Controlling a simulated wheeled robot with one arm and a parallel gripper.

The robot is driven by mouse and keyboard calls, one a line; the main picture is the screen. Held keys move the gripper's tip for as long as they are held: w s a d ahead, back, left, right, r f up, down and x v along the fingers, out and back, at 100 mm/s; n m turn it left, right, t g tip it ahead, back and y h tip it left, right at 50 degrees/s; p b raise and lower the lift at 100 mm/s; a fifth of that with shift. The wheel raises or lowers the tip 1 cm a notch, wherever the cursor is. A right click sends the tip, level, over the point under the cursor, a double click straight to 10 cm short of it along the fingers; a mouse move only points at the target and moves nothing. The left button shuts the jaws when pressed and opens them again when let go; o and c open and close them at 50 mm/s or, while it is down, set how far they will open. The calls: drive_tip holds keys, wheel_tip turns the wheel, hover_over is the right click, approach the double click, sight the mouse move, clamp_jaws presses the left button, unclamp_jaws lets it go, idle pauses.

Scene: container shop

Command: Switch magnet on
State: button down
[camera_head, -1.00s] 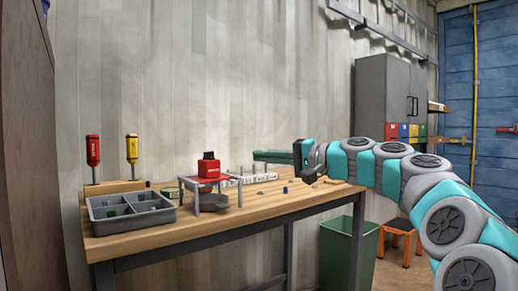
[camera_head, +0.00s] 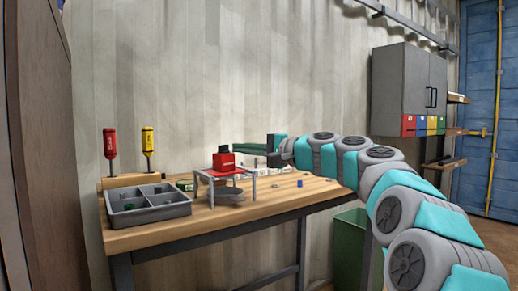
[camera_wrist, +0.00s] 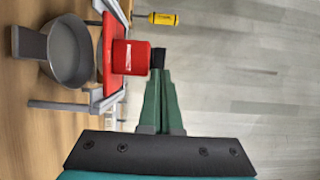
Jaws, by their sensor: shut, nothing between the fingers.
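The magnet is a red block (camera_head: 223,162) with a black knob (camera_head: 223,149) on top, set on a small metal stand (camera_head: 238,174) on the workbench. The red block (camera_wrist: 131,57) and the black knob (camera_wrist: 157,59) also show in the wrist view, which is turned on its side. My gripper (camera_head: 237,149) has long green fingers, shut and empty, pointing left at about the knob's height. In the wrist view the fingertips (camera_wrist: 158,72) appear right beside the knob; I cannot tell if they touch it. A round grey pan (camera_wrist: 70,50) sits under the stand.
A grey divided tray (camera_head: 147,204) with small parts stands at the bench's left. Red (camera_head: 110,143) and yellow (camera_head: 148,140) screwdrivers stand upright in a wooden block (camera_head: 136,181). Small blue bits (camera_head: 300,183) lie on the bench (camera_head: 285,199). A green bin (camera_head: 350,245) stands at its right end.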

drive_tip(key=shift+x, duration=1)
drive_tip(key=shift+d+p, duration=0.2)
drive_tip(key=shift+p, duration=0.1)
drive_tip(key=shift+w+a+n+g, duration=0.1)
drive_tip(key=shift+n+g, duration=0.2)
drive_tip(key=shift+g, duration=0.1)
drive_tip(key=shift+y, duration=0.3)
